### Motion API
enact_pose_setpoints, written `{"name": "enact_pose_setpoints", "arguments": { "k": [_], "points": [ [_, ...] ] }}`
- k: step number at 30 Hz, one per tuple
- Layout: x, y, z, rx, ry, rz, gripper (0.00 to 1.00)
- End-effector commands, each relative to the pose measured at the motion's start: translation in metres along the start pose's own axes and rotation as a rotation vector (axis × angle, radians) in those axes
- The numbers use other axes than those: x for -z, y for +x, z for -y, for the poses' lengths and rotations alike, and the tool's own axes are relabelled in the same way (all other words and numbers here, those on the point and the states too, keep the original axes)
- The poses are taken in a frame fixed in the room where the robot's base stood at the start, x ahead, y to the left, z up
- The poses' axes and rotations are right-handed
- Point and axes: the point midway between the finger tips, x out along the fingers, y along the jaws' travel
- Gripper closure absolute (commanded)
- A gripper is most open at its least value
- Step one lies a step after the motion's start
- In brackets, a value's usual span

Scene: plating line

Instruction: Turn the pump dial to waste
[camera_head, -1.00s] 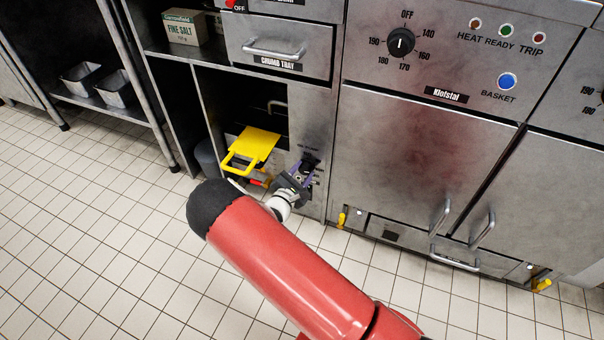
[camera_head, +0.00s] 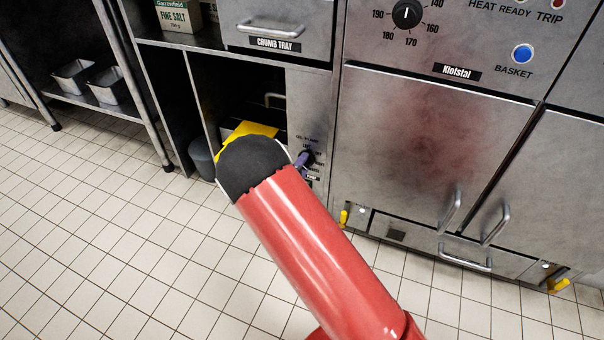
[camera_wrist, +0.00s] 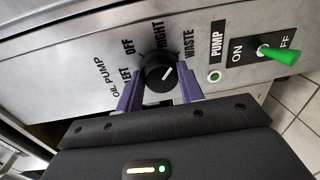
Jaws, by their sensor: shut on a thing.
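The black pump dial (camera_wrist: 155,77) is on a steel panel in the wrist view, ringed by the labels LEFT, OFF, RIGHT and WASTE. Its white mark slants up and right, toward WASTE (camera_wrist: 189,44). My gripper (camera_wrist: 160,72) has one purple finger on each side of the dial and is shut on it. In the head view a purple finger (camera_head: 303,163) shows at the panel (camera_head: 309,108); my red arm hides most of the gripper, and the dial is hard to make out there.
A green pump switch (camera_wrist: 279,55) with ON and OFF labels sits right of the dial, beside a green lamp (camera_wrist: 214,76). A yellow part (camera_head: 250,130) lies in the open bay left of the panel. Closed fryer doors (camera_head: 420,145) stand to the right. The tiled floor (camera_head: 110,240) is clear.

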Motion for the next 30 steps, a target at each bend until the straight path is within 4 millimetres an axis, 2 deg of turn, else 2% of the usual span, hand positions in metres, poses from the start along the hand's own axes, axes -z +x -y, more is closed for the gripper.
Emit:
{"name": "enact_pose_setpoints", "arguments": {
  "k": [6,13,30],
  "points": [
    [-0.0012,0.0003,0.0032,0.004,0.157,-0.011,0.85],
    [-0.0013,-0.0001,0.0024,0.006,0.264,-0.019,0.85],
    [-0.0012,-0.0001,0.0022,0.006,0.319,-0.023,0.85]
  ]
}}
